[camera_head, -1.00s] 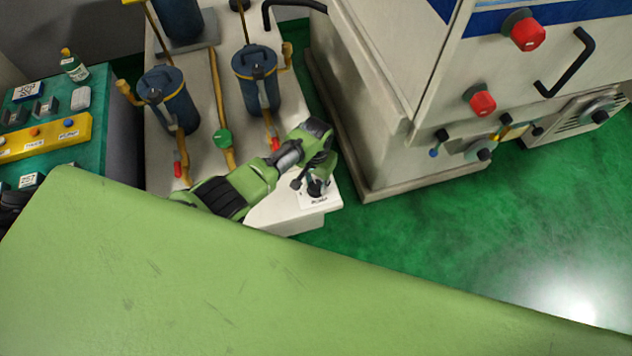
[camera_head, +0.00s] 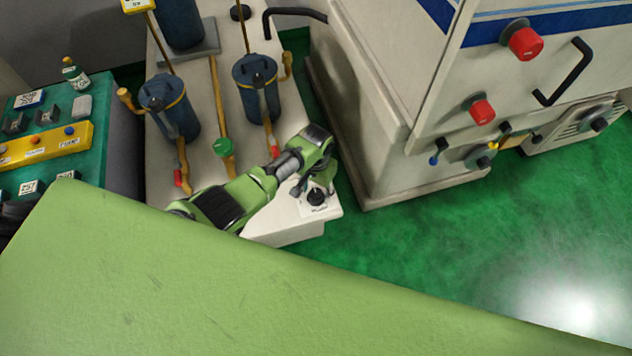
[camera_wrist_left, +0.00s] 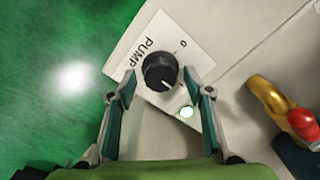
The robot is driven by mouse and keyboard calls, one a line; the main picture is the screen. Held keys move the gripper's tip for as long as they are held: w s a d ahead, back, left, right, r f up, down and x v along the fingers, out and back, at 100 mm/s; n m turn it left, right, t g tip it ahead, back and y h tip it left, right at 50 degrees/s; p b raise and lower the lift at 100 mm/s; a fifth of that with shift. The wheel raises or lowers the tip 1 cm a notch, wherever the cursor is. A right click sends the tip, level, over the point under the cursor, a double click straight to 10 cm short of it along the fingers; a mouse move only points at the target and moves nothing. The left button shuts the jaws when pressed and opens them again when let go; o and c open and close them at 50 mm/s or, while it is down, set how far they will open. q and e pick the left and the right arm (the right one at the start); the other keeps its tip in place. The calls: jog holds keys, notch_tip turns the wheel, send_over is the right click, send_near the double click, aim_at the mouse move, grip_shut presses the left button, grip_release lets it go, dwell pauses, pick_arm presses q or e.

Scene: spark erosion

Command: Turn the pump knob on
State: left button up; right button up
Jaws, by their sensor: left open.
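The pump knob (camera_wrist_left: 160,72) is a round black knob with a white pointer mark, on a white plate (camera_wrist_left: 177,40) labelled PUMP. In the head view the knob (camera_head: 316,196) sits at the front corner of the pale bench. My left gripper (camera_wrist_left: 158,87) is open, with one finger on each side of the knob; I cannot tell whether either touches it. In the head view my left gripper (camera_head: 310,188) is at the knob, partly hidden by its wrist. My right gripper is not in view.
Blue filter canisters (camera_head: 257,85) and yellow pipes with a green valve (camera_head: 222,143) stand on the bench behind my arm. A large machine cabinet (camera_head: 370,110) stands to the right. Green floor (camera_head: 430,230) is free at the front right.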

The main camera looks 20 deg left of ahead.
aim_at(316, 193)
pick_arm(q)
notch_tip(316, 193, up, 11)
jog(key=shift+r, duration=0.2)
dwell(0.3)
dwell(0.4)
